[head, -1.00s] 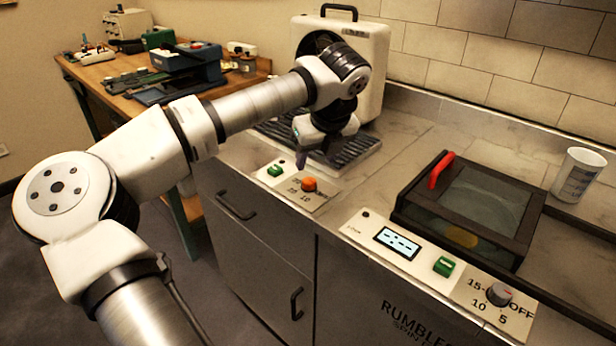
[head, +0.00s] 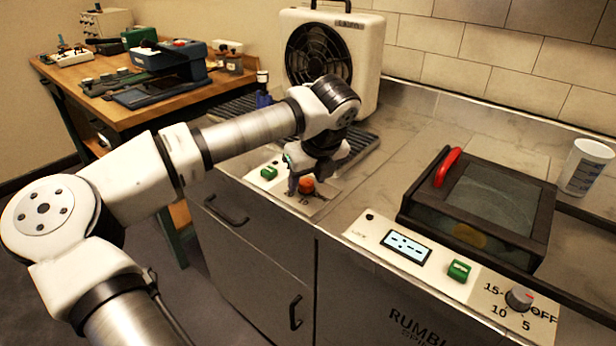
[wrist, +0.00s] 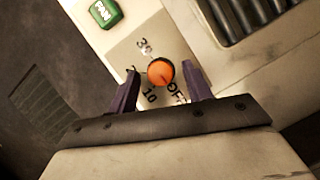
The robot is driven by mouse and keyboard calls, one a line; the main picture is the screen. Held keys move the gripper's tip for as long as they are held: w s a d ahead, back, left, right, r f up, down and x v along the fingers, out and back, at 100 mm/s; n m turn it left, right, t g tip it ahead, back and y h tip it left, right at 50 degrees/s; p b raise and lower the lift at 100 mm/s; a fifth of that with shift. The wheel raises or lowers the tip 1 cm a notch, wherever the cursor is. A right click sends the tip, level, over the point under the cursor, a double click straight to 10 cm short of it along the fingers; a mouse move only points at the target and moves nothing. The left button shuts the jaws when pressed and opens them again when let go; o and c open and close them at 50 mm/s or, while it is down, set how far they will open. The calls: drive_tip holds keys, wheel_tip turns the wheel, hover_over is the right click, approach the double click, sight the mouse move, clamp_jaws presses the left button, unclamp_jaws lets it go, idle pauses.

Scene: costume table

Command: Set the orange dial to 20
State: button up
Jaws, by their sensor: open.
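The orange dial (head: 306,185) sits on a pale control panel at the counter's front edge, left of the middle in the head view. In the wrist view the orange dial (wrist: 161,72) shows from above, with marks around it reading 30, a partly hidden 2-something, 10 and OFF. A dark line on the dial runs toward the side between 10 and OFF. My gripper (head: 300,180) is down at the dial. In the wrist view my gripper (wrist: 160,85) is open, one finger on each side of the dial, with gaps between fingers and dial.
A green button (head: 269,172) marked FAN sits beside the dial. A second panel with a display (head: 405,246), green button (head: 459,270) and grey dial (head: 519,298) lies to the right. A white fan unit (head: 350,60) and ridged tray stand behind.

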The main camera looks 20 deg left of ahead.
drive_tip(key=c, duration=0.9)
drive_tip(key=shift+c, duration=0.2)
